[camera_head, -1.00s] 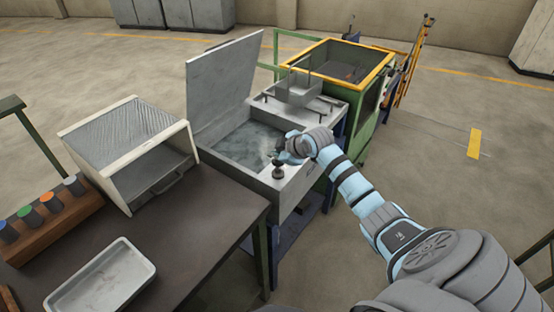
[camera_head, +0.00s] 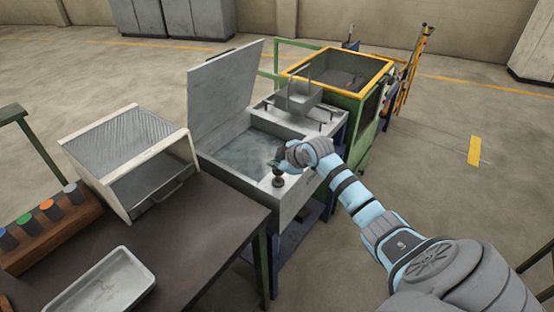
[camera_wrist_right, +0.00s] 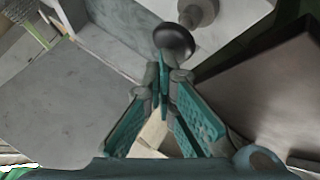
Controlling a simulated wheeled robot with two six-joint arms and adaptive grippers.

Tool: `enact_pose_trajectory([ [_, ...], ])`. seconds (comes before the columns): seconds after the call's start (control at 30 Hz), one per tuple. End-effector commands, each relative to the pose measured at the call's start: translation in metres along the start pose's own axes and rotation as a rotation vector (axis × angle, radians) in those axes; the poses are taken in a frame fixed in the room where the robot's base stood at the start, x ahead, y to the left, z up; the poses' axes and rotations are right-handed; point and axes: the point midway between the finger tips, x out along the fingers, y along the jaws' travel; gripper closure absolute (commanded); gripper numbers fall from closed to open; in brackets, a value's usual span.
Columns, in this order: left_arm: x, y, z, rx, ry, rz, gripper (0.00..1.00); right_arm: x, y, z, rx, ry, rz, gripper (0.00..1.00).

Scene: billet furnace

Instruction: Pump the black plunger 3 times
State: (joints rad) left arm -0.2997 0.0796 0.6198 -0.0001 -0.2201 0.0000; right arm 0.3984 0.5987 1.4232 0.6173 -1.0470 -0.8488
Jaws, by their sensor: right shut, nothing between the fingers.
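The black plunger (camera_head: 278,179) stands upright on the near rim of the grey tank (camera_head: 296,192). In the right wrist view its dark round knob (camera_wrist_right: 174,39) is just beyond the fingertips. My right gripper (camera_head: 279,162) is at the top of the plunger, close above or beside the knob. Its fingers (camera_wrist_right: 163,72) are shut with nothing between them. I cannot tell whether they touch the knob. My left gripper is in neither view.
The tank holds liquid (camera_head: 250,152), with its lid (camera_head: 226,100) raised. A dark table (camera_head: 195,225) at left carries a white-framed box (camera_head: 125,205), a shallow tray (camera_head: 65,300) and a rack of coloured cylinders (camera_head: 60,232). A green, yellow-rimmed machine (camera_head: 372,125) stands behind. The right floor is clear.

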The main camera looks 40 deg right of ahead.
Motion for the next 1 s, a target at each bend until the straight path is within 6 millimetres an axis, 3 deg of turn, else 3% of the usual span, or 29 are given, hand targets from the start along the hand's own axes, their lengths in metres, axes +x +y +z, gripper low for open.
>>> enact_pose_trajectory([
  [0.8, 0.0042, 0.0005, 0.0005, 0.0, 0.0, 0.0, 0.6, 0.0097, -0.0067, 0.0061, 0.001, -0.004, -0.007, 1.0],
  [1.0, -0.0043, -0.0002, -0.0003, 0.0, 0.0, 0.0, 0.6, 0.0068, -0.003, 0.0034, 0.003, -0.006, -0.009, 1.0],
])
